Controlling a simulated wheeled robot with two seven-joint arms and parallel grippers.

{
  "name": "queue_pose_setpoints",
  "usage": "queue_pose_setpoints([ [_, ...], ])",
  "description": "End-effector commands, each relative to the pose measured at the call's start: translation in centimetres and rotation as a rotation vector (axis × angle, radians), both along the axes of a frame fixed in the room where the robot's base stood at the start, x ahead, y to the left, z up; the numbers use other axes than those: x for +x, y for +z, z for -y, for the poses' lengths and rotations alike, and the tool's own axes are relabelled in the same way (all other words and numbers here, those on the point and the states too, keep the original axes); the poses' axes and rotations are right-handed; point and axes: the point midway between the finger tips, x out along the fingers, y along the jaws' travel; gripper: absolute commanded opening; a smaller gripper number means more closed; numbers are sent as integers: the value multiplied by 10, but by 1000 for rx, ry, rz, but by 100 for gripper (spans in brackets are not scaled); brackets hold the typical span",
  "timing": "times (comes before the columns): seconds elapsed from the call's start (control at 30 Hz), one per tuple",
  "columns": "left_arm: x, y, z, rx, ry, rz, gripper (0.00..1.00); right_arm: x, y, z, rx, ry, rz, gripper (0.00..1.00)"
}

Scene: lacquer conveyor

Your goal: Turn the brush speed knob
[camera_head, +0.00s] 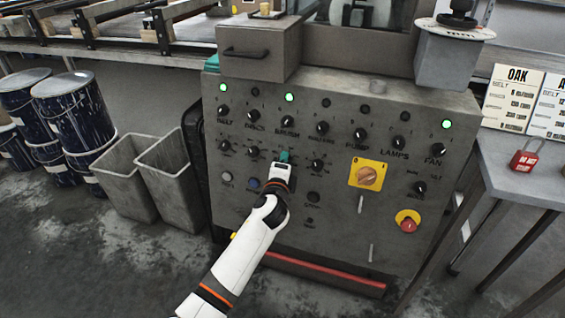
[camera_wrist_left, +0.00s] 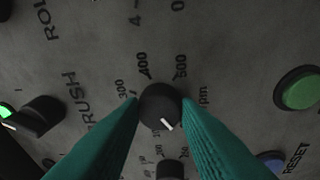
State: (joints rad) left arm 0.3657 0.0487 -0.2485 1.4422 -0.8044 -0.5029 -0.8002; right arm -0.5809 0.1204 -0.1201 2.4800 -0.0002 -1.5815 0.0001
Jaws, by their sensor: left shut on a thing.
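The brush speed knob (camera_wrist_left: 161,106) is a round black dial with a white pointer mark, which sits at the lower right of the knob in the left wrist view. Printed around it are 300, 400, 500 and rpm. My left gripper (camera_head: 284,157) reaches the middle of the control panel (camera_head: 330,240) in the head view and hides the knob there. In the left wrist view its two teal fingers (camera_wrist_left: 162,110) close on the knob from both sides. My right gripper is not in view.
A row of black switches (camera_head: 288,122) with some green lamps (camera_head: 289,97) lies above my gripper. An orange rotary switch on a yellow plate (camera_head: 367,175) and a red emergency button (camera_head: 408,223) are to the right. Grey bins (camera_head: 180,170) stand left of the panel.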

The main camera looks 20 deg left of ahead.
Motion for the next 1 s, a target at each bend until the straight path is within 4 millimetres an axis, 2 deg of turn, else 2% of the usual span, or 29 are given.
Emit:
queue_pose_setpoints([
  [0.23, 0, -1, 0, -66, 12, -5, 7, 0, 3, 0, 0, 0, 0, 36],
  [0.7, 0, -1, 0, -80, 15, -6, 7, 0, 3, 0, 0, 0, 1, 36],
  [0.73, 0, -1, 0, -80, 15, -6, 31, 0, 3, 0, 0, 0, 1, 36],
  [0.8, 0, -1, 0, -79, 15, -5, 43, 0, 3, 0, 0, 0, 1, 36],
  [0.87, 0, -1, 0, -79, 15, -5, 51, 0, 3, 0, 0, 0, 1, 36],
  [1.0, 0, 0, 0, -78, 14, -4, 51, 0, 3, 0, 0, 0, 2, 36],
])
